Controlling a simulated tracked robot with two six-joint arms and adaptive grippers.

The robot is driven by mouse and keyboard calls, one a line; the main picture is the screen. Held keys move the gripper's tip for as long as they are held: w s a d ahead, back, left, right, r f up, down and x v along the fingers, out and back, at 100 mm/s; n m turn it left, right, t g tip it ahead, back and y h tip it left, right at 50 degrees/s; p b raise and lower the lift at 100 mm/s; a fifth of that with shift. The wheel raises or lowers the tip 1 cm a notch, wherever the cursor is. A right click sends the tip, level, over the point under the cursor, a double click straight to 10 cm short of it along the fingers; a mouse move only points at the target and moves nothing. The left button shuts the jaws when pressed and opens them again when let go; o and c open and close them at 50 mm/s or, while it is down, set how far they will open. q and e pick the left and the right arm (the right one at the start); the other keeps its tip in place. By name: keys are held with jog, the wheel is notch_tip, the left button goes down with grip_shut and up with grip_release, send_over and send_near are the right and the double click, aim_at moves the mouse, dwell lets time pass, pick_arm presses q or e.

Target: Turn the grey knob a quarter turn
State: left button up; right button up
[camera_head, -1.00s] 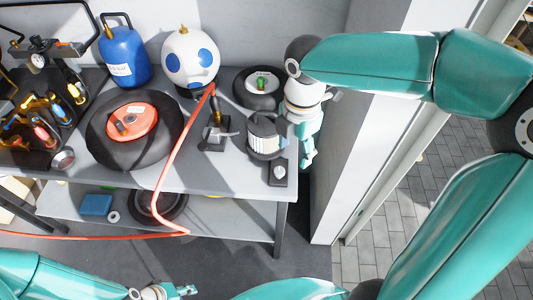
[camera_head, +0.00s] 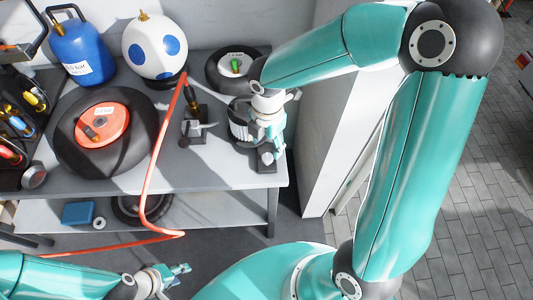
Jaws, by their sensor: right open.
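The grey knob (camera_head: 267,157) sits on a small dark base (camera_head: 268,168) near the front right corner of the bench. Its top is partly covered by my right gripper. My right gripper (camera_head: 271,144) is open and points down over the knob, its fingertips close to it. Whether they touch the knob cannot be told from this view. My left gripper (camera_head: 180,274) is at the bottom of the view, in front of the bench and away from the knob. Its fingers look apart and empty.
A dark cylindrical device (camera_head: 239,121) stands close behind my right gripper. A valve stand (camera_head: 194,126), a wheel with a green cap (camera_head: 233,65) and a red-hubbed wheel (camera_head: 101,126) share the bench (camera_head: 205,177). An orange hose (camera_head: 159,148) hangs over the front edge. A white pillar (camera_head: 318,120) stands right.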

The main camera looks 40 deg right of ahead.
aim_at(267, 157)
notch_tip(267, 157, down, 6)
jog(key=shift+c, duration=0.2)
grip_shut()
dwell(0.4)
